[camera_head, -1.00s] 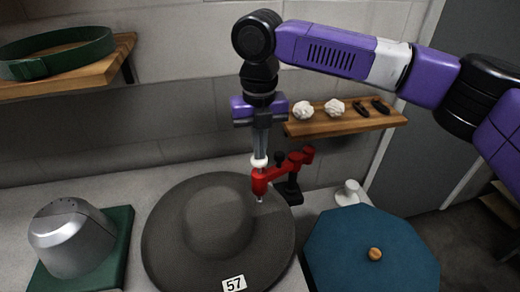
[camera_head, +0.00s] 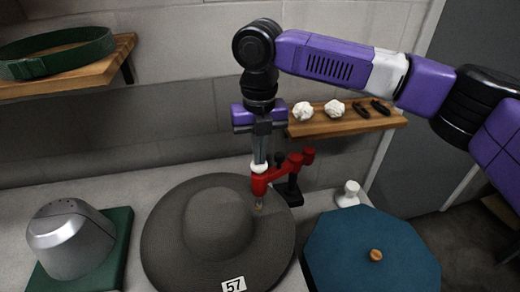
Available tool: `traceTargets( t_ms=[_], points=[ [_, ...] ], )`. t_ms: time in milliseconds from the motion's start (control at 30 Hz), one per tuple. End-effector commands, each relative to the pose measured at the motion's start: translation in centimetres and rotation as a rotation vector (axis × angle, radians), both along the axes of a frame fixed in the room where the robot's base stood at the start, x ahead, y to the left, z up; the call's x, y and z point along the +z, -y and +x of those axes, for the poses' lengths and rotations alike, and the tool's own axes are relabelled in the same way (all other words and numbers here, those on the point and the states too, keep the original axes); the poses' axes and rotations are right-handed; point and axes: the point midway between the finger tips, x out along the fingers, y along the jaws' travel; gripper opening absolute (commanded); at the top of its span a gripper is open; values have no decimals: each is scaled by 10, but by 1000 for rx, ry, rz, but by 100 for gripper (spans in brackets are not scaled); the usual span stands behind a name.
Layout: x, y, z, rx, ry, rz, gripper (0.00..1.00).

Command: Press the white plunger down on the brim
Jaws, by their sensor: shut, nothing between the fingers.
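The white plunger (camera_head: 259,167) sits on top of the red press (camera_head: 281,175), whose arm reaches over the brim of the dark grey hat (camera_head: 219,228). The press's thin tip shows below the red arm, at the upper right of the brim; whether it touches the felt I cannot tell. My gripper (camera_head: 261,158) points straight down with its fingers together and empty. Its fingertips are right at the top of the white plunger and seem to touch it.
A blue octagonal hat (camera_head: 342,249) lies to the right, with a small white knob-like piece (camera_head: 349,193) behind it. A metal dome (camera_head: 70,240) on a green base stands left. A wooden shelf (camera_head: 345,122) with rosettes is behind my gripper; another shelf holds a green belt (camera_head: 58,52).

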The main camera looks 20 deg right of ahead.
Motion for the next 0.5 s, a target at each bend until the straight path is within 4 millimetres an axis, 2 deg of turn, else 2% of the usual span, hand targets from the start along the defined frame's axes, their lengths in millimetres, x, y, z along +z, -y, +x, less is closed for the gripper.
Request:
traceTargets(
  t_ms=[233, 500],
  points=[
    [-2, 0, -1, 1, -5, -1, 0],
    [18, -1, -1, 1, -5, 1, 0]
  ],
)
